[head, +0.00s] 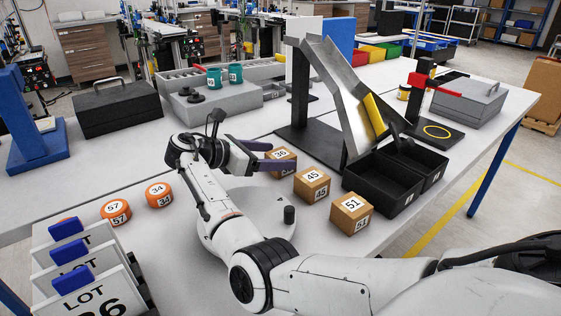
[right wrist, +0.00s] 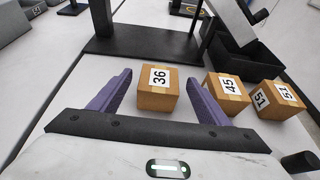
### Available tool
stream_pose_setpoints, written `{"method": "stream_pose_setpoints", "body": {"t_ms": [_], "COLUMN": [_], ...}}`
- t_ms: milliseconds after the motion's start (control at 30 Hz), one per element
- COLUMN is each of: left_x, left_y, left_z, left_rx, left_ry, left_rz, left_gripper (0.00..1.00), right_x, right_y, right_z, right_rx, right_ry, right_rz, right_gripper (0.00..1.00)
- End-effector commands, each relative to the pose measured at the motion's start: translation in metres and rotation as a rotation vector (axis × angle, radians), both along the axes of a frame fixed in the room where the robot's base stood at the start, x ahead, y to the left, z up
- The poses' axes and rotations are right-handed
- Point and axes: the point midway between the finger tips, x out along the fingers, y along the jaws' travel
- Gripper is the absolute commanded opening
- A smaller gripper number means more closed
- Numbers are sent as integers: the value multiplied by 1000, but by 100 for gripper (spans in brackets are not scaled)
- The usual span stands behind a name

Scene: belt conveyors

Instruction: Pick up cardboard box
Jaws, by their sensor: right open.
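Three small cardboard boxes stand in a row on the white table. Box 36 (head: 281,161) is partly hidden behind my right gripper (head: 272,154) in the head view. Box 45 (head: 312,184) and box 51 (head: 351,212) stand to its right, nearer the camera. In the right wrist view, box 36 (right wrist: 158,88) sits between the two purple fingers of the open right gripper (right wrist: 160,100), with a gap on both sides. There, box 45 (right wrist: 228,92) is just beyond the right finger and box 51 (right wrist: 277,100) farther right. My left gripper is not seen.
Black bins (head: 377,185) and a metal chute (head: 340,95) stand right of the boxes. Orange pucks 57 (head: 116,212) and 34 (head: 158,195) and a LOT card rack (head: 90,270) are at left. A dark toolbox (head: 117,107) and grey fixture (head: 215,100) stand behind.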

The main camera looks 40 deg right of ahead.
Motion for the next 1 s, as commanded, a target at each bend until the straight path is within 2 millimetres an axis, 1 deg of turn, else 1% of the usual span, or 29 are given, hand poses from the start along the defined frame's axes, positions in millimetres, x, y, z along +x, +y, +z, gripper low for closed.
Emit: {"method": "stream_pose_setpoints", "body": {"t_ms": [33,133,400,467,600,700,900,1000], "left_x": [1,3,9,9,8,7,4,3], "left_y": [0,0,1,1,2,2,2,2], "left_z": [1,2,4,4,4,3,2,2], "left_rx": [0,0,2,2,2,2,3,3], "left_ry": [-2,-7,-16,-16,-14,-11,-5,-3], "left_rz": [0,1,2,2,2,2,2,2], "left_gripper": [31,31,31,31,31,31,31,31], "right_x": [-2,-3,-3,-3,-3,-3,-3,-3], "right_y": [-7,-16,-18,-18,-18,-18,-18,-18], "right_z": [-3,-6,-8,-8,-8,-7,-6,1], "right_rx": [-1,-1,0,0,0,-1,-1,-2], "right_ry": [2,1,0,0,0,0,-1,-4], "right_rz": [-1,-2,0,0,0,0,0,-1], "right_gripper": [70,70,70,62,38,24,24,24]}}
